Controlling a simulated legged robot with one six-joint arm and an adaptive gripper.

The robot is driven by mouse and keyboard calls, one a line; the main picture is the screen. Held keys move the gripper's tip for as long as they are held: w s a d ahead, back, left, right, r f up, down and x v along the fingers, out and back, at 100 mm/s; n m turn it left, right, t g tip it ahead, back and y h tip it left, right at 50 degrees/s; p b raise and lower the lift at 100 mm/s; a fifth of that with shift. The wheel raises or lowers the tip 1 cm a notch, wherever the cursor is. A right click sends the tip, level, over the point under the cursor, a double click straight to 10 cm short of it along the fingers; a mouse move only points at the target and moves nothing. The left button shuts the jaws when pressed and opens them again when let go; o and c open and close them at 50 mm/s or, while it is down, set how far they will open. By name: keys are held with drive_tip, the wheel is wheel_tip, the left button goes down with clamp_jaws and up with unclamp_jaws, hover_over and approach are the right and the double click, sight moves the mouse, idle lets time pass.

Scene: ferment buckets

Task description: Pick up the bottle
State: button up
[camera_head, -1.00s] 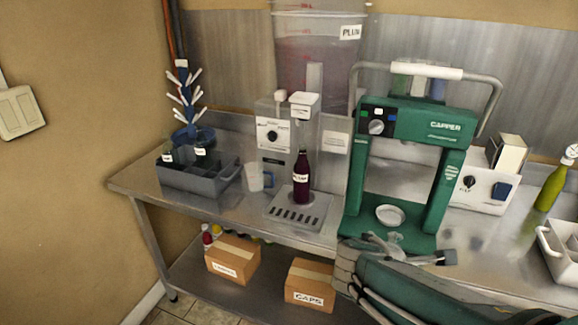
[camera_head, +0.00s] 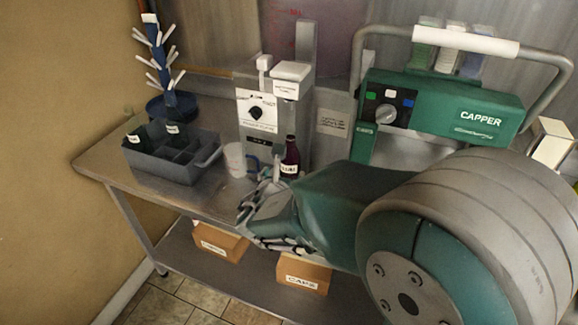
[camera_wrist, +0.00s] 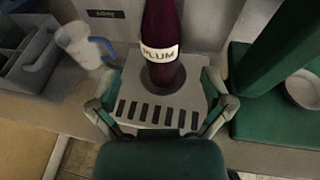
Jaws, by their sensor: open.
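The bottle (camera_head: 290,160) is dark purple with a white label and stands upright under the filler machine. In the wrist view the bottle (camera_wrist: 161,40) stands on the slotted drip tray (camera_wrist: 150,113), its label reading PLUM and its top out of frame. My gripper (camera_head: 262,208) is in front of the bottle and hides its lower part in the head view. In the wrist view my gripper (camera_wrist: 162,110) is open and empty, its fingers spread to the two sides of the drip tray, with the bottle ahead between them and apart from both.
The white filler machine (camera_head: 258,115) stands behind the bottle. The green capper (camera_head: 450,108) is to the right. A jug with a blue handle (camera_head: 236,158) and a grey divided crate (camera_head: 165,165) are to the left. Cardboard boxes (camera_head: 304,275) sit on the lower shelf.

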sight(290, 157)
drive_tip(key=x, duration=0.9)
drive_tip(key=shift+w+r, duration=0.1)
drive_tip(key=shift+r, duration=0.05)
drive_tip(key=c, duration=1.1)
